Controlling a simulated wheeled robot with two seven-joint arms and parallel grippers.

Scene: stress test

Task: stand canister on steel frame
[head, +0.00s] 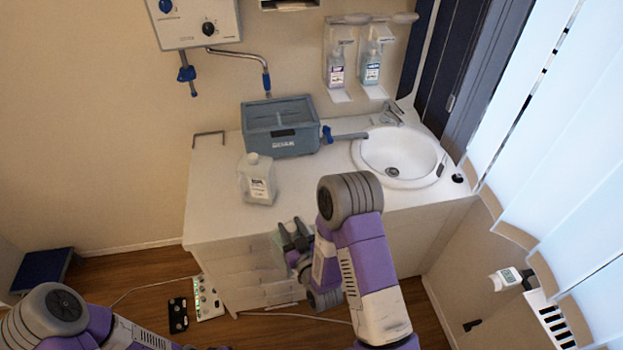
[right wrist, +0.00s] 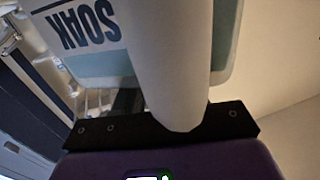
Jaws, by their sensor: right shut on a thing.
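A pale canister (head: 258,182) with a white label shows above the cabinet's worktop in the head view, left of my right gripper (head: 295,235). In the right wrist view a pale container lettered SOAK (right wrist: 88,25) fills the top, upside down and very close, with a pale rounded bar in front of it. I take it for the canister. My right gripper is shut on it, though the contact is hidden. A thin bent steel frame (head: 208,134) shows at the worktop's left back. My left arm is at the bottom left; its gripper is out of view.
A grey-blue lidded tub (head: 283,125) stands behind the canister. A white sink (head: 402,155) with a tap is to the right. The worktop's left part (head: 208,190) is clear. A power strip (head: 207,297) and cables lie on the floor.

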